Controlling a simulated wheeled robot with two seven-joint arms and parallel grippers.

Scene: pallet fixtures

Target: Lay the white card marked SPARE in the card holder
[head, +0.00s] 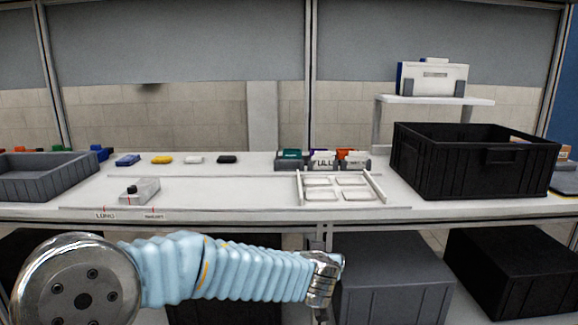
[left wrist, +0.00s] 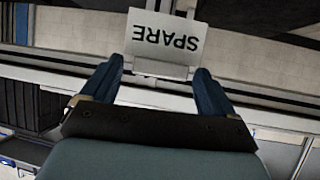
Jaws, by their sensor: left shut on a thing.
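The white card marked SPARE (left wrist: 164,39) is between the two fingertips of my left gripper (left wrist: 160,70) in the left wrist view. Its lettering is upside down there. My left gripper is shut on the card. In the head view only my left arm shows in front of the bench; the gripper and card cannot be made out there. A rack with teal, purple, white and orange pieces (head: 322,159) stands at the back of the bench; I cannot tell whether it is the card holder. My right gripper is in neither view.
A white frame with several shallow pockets (head: 381,188) lies in front of the rack. A black crate (head: 480,178) stands at right, a grey bin (head: 45,184) at left. A grey block (head: 145,191) and several small coloured pieces lie between. The bench middle is mostly clear.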

